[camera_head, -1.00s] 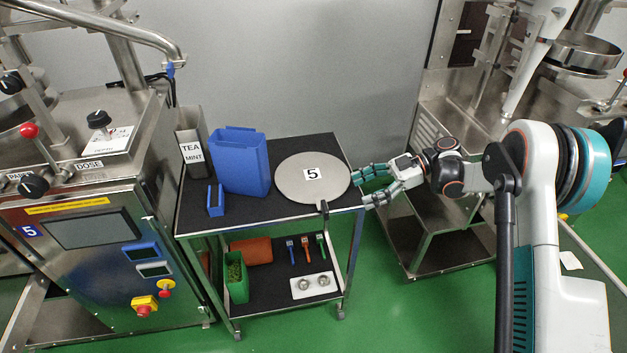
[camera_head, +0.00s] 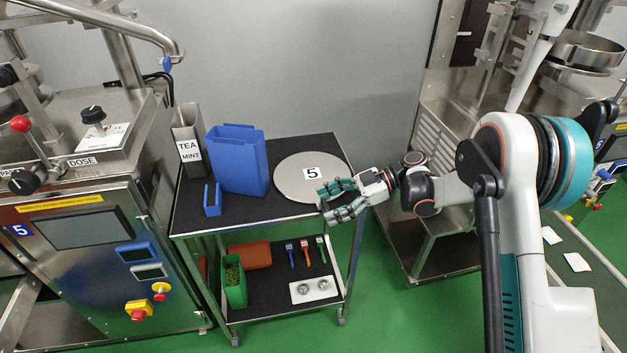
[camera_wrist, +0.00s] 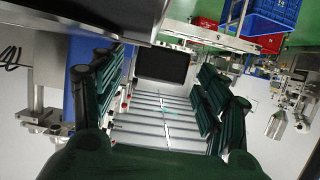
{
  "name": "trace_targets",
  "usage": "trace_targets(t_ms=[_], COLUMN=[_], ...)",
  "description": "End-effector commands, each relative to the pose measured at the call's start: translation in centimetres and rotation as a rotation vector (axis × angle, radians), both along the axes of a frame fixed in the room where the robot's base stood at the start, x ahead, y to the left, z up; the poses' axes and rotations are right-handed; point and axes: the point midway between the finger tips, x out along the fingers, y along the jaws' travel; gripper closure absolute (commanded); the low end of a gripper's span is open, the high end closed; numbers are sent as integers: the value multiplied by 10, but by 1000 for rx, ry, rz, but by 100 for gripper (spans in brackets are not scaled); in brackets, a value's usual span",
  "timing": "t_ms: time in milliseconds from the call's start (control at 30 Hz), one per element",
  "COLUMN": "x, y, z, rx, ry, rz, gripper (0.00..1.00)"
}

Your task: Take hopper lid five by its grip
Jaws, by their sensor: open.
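Hopper lid five (camera_head: 296,172) is a flat round grey disc with a "5" label, lying on the cart's black top at its right end. Its short dark grip, at the front edge in the earlier head view, is now hidden behind my fingers. My gripper (camera_head: 323,202) is open at the lid's front right edge, its fingers pointing left, one above the other in the picture. I cannot tell whether the grip lies between them. In the wrist view the two green fingers (camera_wrist: 160,92) are spread apart, with no held object visible between them.
A blue bin (camera_head: 237,160), a small blue holder (camera_head: 212,198) and a steel tea mint container (camera_head: 188,145) stand on the cart's left half. The machine with panel (camera_head: 75,228) is left of the cart. A grey wall (camera_head: 320,70) is behind.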

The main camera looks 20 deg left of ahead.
Motion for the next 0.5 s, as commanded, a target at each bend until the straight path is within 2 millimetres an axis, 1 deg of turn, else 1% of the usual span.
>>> trace_targets(t_ms=[33,67,100,267,300,500], x=[0,0,0,0,0,0], y=[0,0,0,0,0,0], z=[0,1,1,1,1,1], rx=[0,0,0,0,0,0], ry=[0,0,0,0,0,-1], rz=[0,0,0,0,0,0], gripper=[32,34,43,79,88,90])
